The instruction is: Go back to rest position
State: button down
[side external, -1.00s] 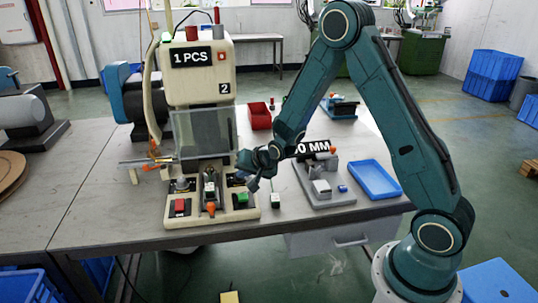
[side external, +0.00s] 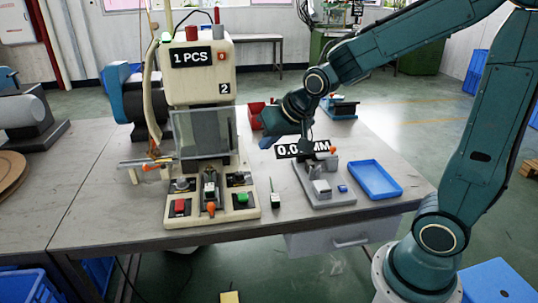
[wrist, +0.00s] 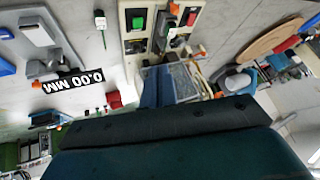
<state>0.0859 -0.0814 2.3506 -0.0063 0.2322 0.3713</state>
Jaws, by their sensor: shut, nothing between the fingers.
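My gripper (side external: 307,145) is above the table, in front of the 0.00 MM display sign (side external: 290,151), part of which it hides in the side view. Its jaws are shut and empty, and point downward. The cream moulding machine (side external: 203,75) with the 1 PCS counter stands to its left, apart from it. The machine's base carries a red button (side external: 180,205) and a green button (side external: 241,198). In the wrist view, the sign (wrist: 72,82) and the green button (wrist: 138,21) show upside down.
A grey measuring fixture (side external: 325,190) and an empty blue tray (side external: 375,180) lie at the table's right. A small green-and-white part (side external: 275,198) lies between machine and fixture. A red bin (side external: 257,113) is behind. The front table strip is clear.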

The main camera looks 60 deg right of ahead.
jog(key=s+a+r+n+g, duration=0.1)
jog(key=s+r+n, duration=0.1)
jog(key=s, duration=0.8)
jog(key=s+a+r+n, duration=0.2)
jog(key=s+r+n, duration=0.1)
jog(key=s, duration=0.6)
jog(key=shift+s+r+g+y, duration=0.3)
jog(key=shift+s+g, duration=0.1)
